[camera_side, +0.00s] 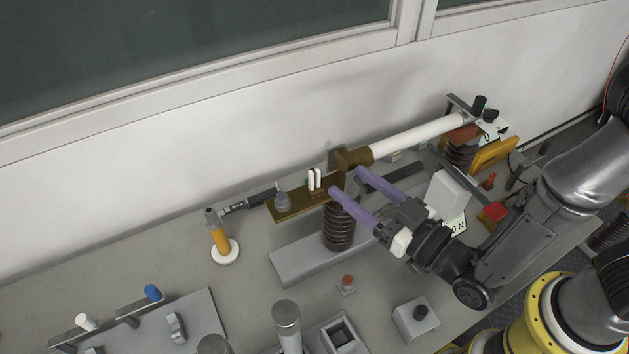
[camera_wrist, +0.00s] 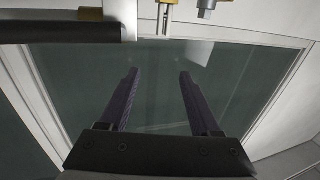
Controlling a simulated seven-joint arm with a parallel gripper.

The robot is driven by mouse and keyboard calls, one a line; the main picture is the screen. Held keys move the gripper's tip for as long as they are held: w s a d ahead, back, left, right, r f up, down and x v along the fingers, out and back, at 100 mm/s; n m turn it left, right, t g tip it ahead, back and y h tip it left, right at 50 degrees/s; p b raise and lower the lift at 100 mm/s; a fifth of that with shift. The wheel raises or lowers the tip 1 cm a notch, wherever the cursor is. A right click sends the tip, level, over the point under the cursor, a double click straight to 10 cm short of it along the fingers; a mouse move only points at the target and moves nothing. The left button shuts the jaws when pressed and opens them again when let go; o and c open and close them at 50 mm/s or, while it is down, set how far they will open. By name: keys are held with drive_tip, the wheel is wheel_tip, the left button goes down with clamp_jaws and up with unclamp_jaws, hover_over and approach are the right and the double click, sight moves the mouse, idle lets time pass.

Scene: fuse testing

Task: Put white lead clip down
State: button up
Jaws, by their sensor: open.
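A small white two-pronged piece, which looks like the white lead clip (camera_side: 311,180), stands upright on the brass plate (camera_side: 290,212) at the fuse holder's left end. My gripper (camera_side: 347,181) has two long purple fingers spread apart with nothing between them. Its fingertips are just right of the white piece, near the brass end block, and look apart from the white piece. In the wrist view the open fingers (camera_wrist: 158,72) show empty against the dark window. A pale piece with brass, possibly the same clip (camera_wrist: 165,12), shows at the top edge of that view.
The white fuse tube (camera_side: 420,136) runs from the brass block to the right-hand holder. A ribbed brown insulator (camera_side: 339,230) stands below the fingers. An orange-handled probe (camera_side: 220,238) stands at left. A white cap (camera_side: 86,322) and a blue cap (camera_side: 153,292) are at lower left.

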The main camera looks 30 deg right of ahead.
wheel_tip(320, 180, up, 13)
drive_tip(key=w+a+f+n+g+y, duration=0.1)
drive_tip(key=w+a+n+g+y, duration=0.15)
drive_tip(key=a+g, duration=0.35)
drive_tip(key=w+a+f+n+g+y, duration=0.1)
drive_tip(key=w+a+n+g, duration=0.25)
drive_tip(key=a, duration=0.45)
drive_tip(key=g+h, duration=0.7)
hover_over(316, 171)
drive_tip(key=s+d, duration=0.1)
drive_tip(key=f, duration=0.6)
drive_tip(key=a+f, duration=0.1)
drive_tip(key=f, duration=0.4)
drive_tip(key=w+f, duration=0.1)
drive_tip(key=f, duration=0.4)
drive_tip(key=shift+w+a+f, duration=0.1)
drive_tip(key=shift+a, duration=0.05)
clamp_jaws()
